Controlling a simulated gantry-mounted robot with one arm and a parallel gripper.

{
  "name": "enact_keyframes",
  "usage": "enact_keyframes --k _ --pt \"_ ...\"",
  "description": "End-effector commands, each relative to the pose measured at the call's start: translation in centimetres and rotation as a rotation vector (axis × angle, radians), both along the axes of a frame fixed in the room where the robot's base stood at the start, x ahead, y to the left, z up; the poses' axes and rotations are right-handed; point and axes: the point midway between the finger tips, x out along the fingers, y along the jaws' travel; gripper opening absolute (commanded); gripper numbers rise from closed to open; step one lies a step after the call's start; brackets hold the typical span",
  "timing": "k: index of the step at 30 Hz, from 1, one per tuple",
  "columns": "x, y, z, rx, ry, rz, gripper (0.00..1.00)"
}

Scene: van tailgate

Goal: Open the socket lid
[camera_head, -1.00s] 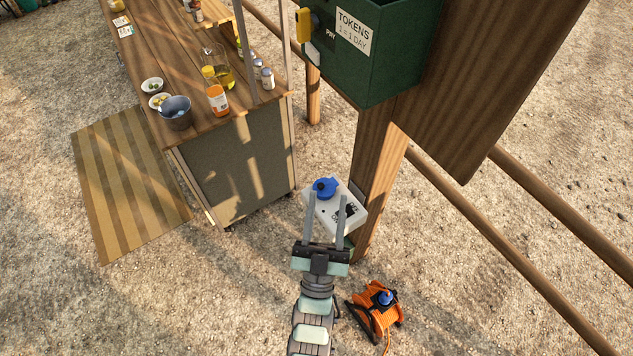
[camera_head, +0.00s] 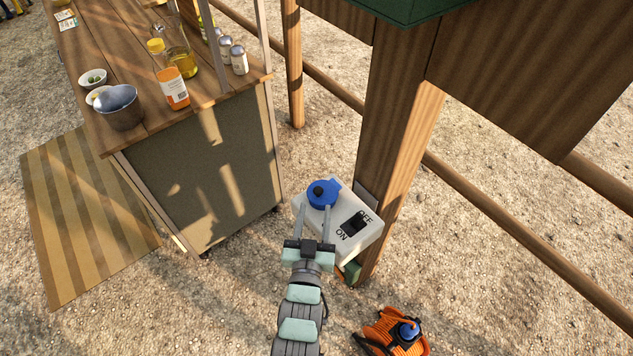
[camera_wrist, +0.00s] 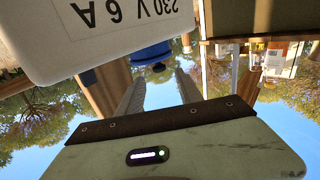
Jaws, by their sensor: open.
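The blue socket lid (camera_head: 322,194) sits on the upper left part of a pale box (camera_head: 366,236) fixed to the wooden post. The lid looks shut, with a dark knob on it. My gripper (camera_head: 315,212) is open, its two fingers reaching up toward the lid's near edge. Whether the fingertips touch the lid cannot be told. In the wrist view, the box (camera_wrist: 50,45), marked 230 V 6 A, shows upside down at the upper left. The blue socket part (camera_wrist: 152,54) shows beyond the gripper (camera_wrist: 157,70), between the fingers.
A black OFF/ON switch (camera_head: 355,223) is on the box, right of the lid. The wooden post (camera_head: 397,150) stands behind it. A counter (camera_head: 205,165) with bottles and bowls is to the left. An orange cable reel (camera_head: 397,332) lies on the ground below.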

Motion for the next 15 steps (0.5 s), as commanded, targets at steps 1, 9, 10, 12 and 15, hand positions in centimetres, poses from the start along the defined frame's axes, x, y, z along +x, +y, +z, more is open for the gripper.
enact_keyframes --k 1,9,10,12,15 --pt "0.5 -0.1 0.1 0.000 -0.004 0.000 0.42" --pt "4.8 -0.5 0.1 -0.001 -0.007 -0.001 0.42" --pt "5.3 -0.6 0.1 -0.001 -0.007 -0.001 0.42" --pt "6.4 -0.7 0.1 -0.001 -0.007 -0.001 0.42" --pt "7.9 -0.9 0.1 -0.002 -0.006 -0.001 0.42"
